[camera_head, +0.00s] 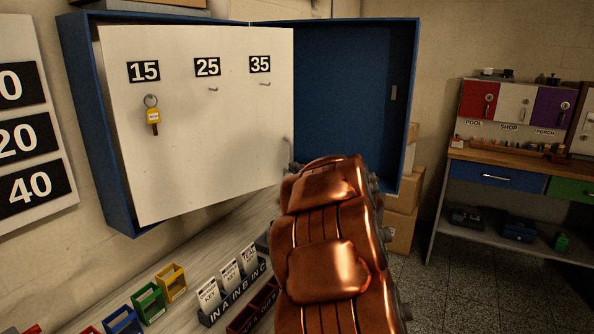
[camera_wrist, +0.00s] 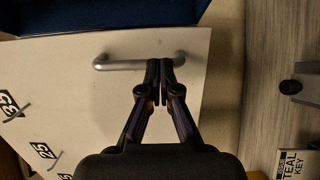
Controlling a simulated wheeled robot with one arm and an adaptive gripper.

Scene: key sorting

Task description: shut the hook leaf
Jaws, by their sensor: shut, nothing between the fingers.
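The hook leaf (camera_head: 215,140) is a white panel in front of the blue cabinet on the wall, with hooks under labels 15, 25 and 35. It stands at an angle to the cabinet; its hinge cannot be made out. Its grey bar handle (camera_head: 287,155) is at the right edge, partly behind my copper arm. In the wrist view the leaf (camera_wrist: 75,90) fills the left and middle, with the handle (camera_wrist: 120,65) across the top. My gripper (camera_wrist: 160,64) is shut and empty, its tips overlapping the handle's right part; I cannot tell whether they touch.
The blue cabinet (camera_head: 75,80) frames the leaf at left; a blue panel (camera_head: 345,90) stands at right. Colored bins (camera_head: 150,303) and a card holder (camera_head: 233,300) sit on the counter below. A workbench (camera_head: 530,165) is further right.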

